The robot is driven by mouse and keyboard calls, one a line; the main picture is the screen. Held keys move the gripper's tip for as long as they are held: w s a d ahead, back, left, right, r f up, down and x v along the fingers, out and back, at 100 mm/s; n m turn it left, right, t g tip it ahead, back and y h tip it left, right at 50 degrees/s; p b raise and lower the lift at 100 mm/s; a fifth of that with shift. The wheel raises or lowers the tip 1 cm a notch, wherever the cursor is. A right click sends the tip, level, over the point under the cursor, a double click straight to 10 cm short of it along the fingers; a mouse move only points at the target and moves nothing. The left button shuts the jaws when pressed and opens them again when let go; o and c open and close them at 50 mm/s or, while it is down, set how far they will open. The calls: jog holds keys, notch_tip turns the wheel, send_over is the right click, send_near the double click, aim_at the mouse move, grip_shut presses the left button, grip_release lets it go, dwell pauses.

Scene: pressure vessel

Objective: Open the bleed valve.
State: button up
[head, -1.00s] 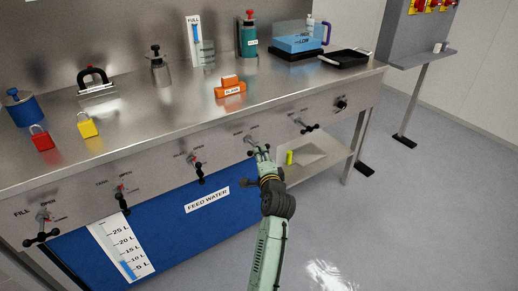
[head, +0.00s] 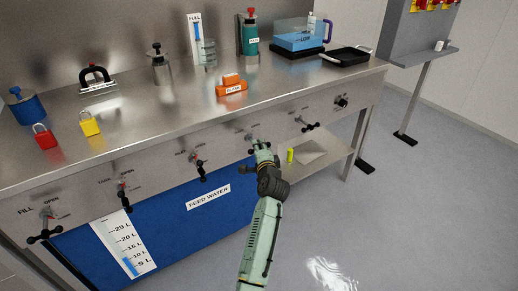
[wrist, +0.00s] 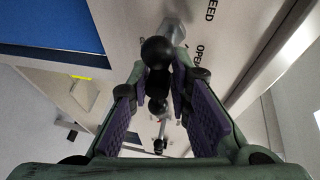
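The bleed valve is on the front panel of the steel bench, just ahead of my gripper. In the wrist view its handle (wrist: 157,52) shows black ball ends and a metal stem beside printed letters reading "EED" and "OPE", partly cut off or covered. My gripper (wrist: 160,112) is open, with a purple-padded finger on each side of the handle's black knobs. I cannot tell whether either pad touches them. In the head view my gripper (head: 262,149) is at the panel and hides most of the handle.
Similar valve handles flank it: one on the left (head: 199,169) and one on the right (head: 308,126). A blue feed water tank (head: 160,232) is below. A lower shelf (head: 325,150) with a yellow-green item (head: 290,155) lies to the right. Open floor is in front.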

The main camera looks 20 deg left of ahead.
jog(key=shift+f, duration=0.2)
grip_shut()
jog(key=shift+f, duration=0.15)
